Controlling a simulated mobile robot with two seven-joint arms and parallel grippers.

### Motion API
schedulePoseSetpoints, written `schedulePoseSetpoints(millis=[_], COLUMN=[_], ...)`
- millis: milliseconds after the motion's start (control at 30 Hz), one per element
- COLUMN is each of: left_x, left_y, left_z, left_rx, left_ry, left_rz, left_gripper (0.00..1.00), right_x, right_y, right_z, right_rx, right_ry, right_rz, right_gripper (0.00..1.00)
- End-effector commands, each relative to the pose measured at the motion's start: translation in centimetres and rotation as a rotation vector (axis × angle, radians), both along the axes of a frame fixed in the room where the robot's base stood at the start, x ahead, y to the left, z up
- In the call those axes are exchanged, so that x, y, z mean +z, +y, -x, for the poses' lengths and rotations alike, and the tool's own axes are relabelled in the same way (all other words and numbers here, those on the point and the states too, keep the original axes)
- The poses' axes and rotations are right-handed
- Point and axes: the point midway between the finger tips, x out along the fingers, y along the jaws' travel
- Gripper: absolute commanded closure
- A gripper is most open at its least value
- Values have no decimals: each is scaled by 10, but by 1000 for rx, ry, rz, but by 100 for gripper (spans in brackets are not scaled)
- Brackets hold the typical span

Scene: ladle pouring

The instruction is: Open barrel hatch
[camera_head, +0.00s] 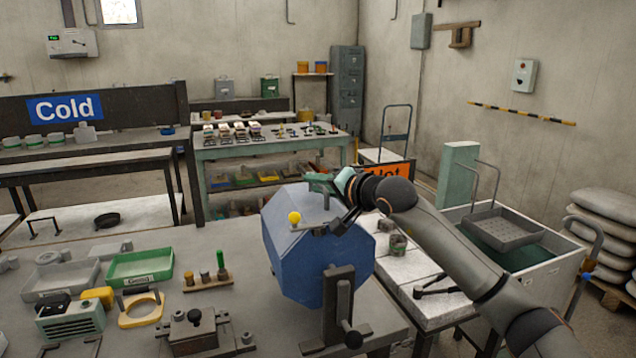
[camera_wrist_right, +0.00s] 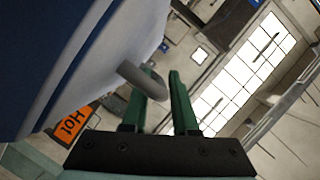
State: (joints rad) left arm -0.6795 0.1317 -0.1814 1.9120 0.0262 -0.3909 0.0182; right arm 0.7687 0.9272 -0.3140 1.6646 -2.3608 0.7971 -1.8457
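A blue faceted barrel (camera_head: 300,258) stands on a dark metal stand on the near table. A yellow ball knob (camera_head: 294,217) sits at the end of a small metal bar on the barrel's upper face. My right gripper (camera_head: 312,184) reaches over the top of the barrel from the right. In the right wrist view, its green fingers (camera_wrist_right: 158,100) are apart. A grey curved handle (camera_wrist_right: 145,80) beside the barrel's wall (camera_wrist_right: 70,65) reaches into the space at the fingers; I cannot tell whether they touch it. My left gripper is not in view.
The near table holds a green tray (camera_head: 140,266), a grey tray (camera_head: 60,280), a yellow ring tool (camera_head: 140,310) and a peg block (camera_head: 208,283). A stand with a black-knobbed lever (camera_head: 353,339) is in front of the barrel. A cart (camera_head: 540,285) stands right.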

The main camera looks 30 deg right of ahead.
Motion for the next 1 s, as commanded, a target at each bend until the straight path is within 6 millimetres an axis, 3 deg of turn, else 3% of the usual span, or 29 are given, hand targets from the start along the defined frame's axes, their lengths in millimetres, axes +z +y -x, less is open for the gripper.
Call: schedulePoseSetpoints(millis=[167, 400, 1000], left_x=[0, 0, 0], left_y=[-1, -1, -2], left_z=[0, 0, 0], left_rx=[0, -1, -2], left_ry=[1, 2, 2], left_rz=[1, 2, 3], left_gripper=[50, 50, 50], right_x=[0, 0, 0], right_y=[0, 0, 0], right_z=[0, 0, 0], right_rx=[0, 0, 0], right_ry=[0, 0, 0], right_rz=[0, 0, 0], right_gripper=[75, 100, 100])
